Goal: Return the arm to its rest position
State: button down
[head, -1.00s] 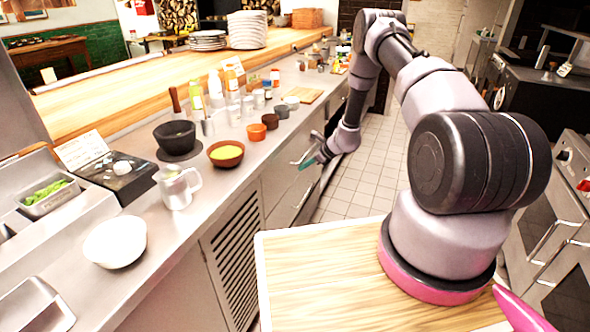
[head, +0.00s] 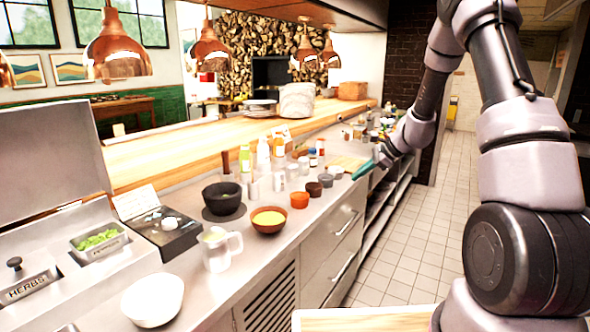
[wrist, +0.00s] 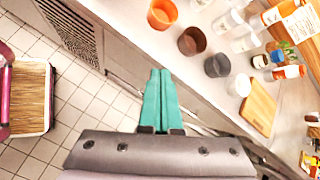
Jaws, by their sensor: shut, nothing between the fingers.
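My gripper (wrist: 160,76) shows in the wrist view with its two teal fingers side by side and touching, with nothing between them. It hangs above the floor side of the counter front, apart from the things on the counter. In the head view my gripper (head: 364,169) is small and sits near the counter's right edge, in front of the wooden cutting board. My arm reaches from the right side of the head view out over the aisle, bent at the elbow.
The steel counter (head: 190,290) holds a black bowl (head: 222,198), an orange bowl (head: 269,219), a clear jug (head: 219,249), a white bowl (head: 152,299) and several bottles and cups. A cutting board (wrist: 259,107) lies near my gripper. The tiled aisle (head: 420,230) is clear.

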jog(key=s+a+r+n+h, duration=0.1)
jog(key=s+r+n, duration=0.3)
jog(key=s+r, duration=0.5)
jog(key=s+a+r+n+h, duration=0.1)
jog(key=s+r+n, duration=0.4)
jog(key=r, duration=0.6)
jog(key=s+d+r+n+t+h, duration=0.1)
jog(key=s+d+r+n, duration=0.1)
jog(key=s, duration=0.8)
jog(key=s+d+r+n+t+h, duration=0.2)
jog(key=s+r, duration=0.3)
jog(key=s, duration=0.5)
jog(key=shift+s+d+r+n+h, duration=0.15)
jog(key=shift+s+d+n+h, duration=0.15)
jog(key=shift+d+n, duration=0.1)
jog(key=shift+w+a, duration=0.1)
